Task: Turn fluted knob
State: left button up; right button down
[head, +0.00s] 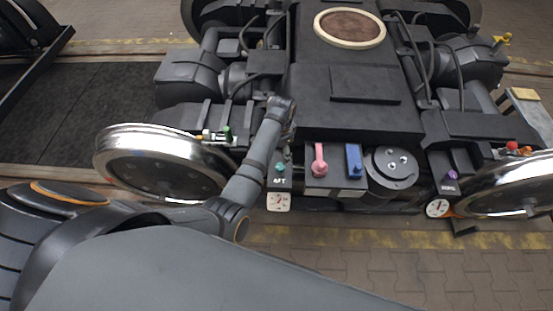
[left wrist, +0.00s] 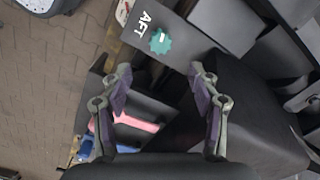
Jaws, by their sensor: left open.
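A teal fluted knob (head: 280,167) sits on a dark panel marked AFT, above a small white dial. In the left wrist view the knob (left wrist: 160,40) lies just beyond the fingertips, roughly in line with the gap between them. My left gripper (left wrist: 161,77) is open and empty, its two fingers apart and not touching the knob. In the head view my left arm reaches up from the lower left, and its wrist is just above the knob; the fingers are hard to make out there. My right gripper is not in view.
A pink lever (head: 319,161) and a blue lever (head: 354,160) stand right of the knob, near a round dark disc (head: 391,169). A purple knob (head: 452,175) is farther right above another dial (head: 438,208). A shiny wheel (head: 163,163) stands left of my arm.

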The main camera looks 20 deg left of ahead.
aim_at(280, 167)
pick_arm(q)
notch_tip(280, 167, down, 10)
jog(key=shift+f+b, duration=0.1)
jog(key=shift+b, duration=1)
jog(key=c, duration=1.2)
